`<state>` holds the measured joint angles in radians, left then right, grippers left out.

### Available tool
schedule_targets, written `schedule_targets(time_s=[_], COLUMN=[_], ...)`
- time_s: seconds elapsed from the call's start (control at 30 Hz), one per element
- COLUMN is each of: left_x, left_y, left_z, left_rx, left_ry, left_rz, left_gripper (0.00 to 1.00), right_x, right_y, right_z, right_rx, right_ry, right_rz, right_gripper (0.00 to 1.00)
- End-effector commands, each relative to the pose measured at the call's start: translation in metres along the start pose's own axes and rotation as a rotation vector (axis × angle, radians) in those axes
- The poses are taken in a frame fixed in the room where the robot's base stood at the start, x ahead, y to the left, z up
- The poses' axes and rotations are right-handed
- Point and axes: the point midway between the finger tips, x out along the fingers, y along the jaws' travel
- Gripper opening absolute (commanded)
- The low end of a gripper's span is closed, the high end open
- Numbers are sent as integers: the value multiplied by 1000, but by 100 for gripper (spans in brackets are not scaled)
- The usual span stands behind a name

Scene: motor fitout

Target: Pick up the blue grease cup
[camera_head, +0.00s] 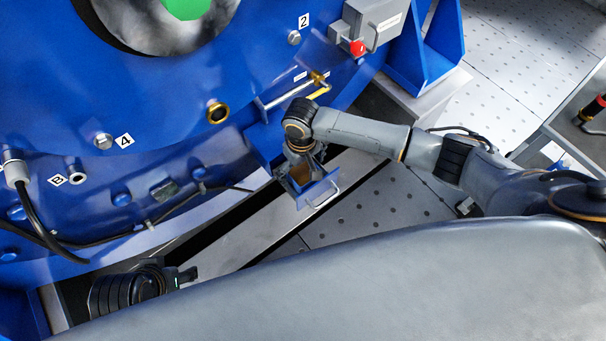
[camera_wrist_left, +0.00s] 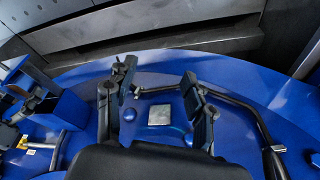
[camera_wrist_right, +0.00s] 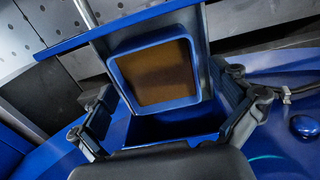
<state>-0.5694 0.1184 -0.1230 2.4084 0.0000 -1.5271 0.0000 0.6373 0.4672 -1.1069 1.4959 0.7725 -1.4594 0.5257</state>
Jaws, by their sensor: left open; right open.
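The blue grease cup (camera_wrist_right: 193,96) is square with a blue rim and brown grease inside. It shows between the fingers of my right gripper (camera_wrist_right: 165,82) in the right wrist view. The gripper is open, with a finger on either side; I cannot tell whether they touch the cup. In the head view the cup's brown inside (camera_head: 301,174) shows just below my right gripper (camera_head: 302,158), which partly hides it. My left gripper (camera_head: 187,276) is open and empty at the lower left, away from the cup. In the left wrist view its fingers (camera_wrist_left: 158,84) face a blue surface.
The large blue motor (camera_head: 160,90) fills the upper left, with numbered bolts and a black cable. A silver handle (camera_head: 324,196) stands beside the cup. A grey box with a red knob (camera_head: 357,47) is above. Perforated floor plates (camera_head: 385,205) lie to the right.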

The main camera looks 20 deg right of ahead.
Motion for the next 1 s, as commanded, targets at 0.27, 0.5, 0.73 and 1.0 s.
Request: schedule_targets(time_s=[0.27, 0.5, 0.73, 1.0], left_x=[0, 0, 0, 23], left_y=[0, 0, 0, 1], left_z=[0, 0, 0, 0], left_rx=[0, 0, 0, 2], left_ry=[0, 0, 1, -14], left_rz=[0, 0, 0, 3], left_gripper=[54, 54, 54, 54], right_x=[0, 0, -1, -20], right_y=[0, 0, 0, 0], right_z=[0, 0, 0, 0], right_rx=[0, 0, 0, 0], right_ry=[0, 0, -1, 1], right_rz=[0, 0, 0, 0], right_gripper=[71, 41, 41, 41])
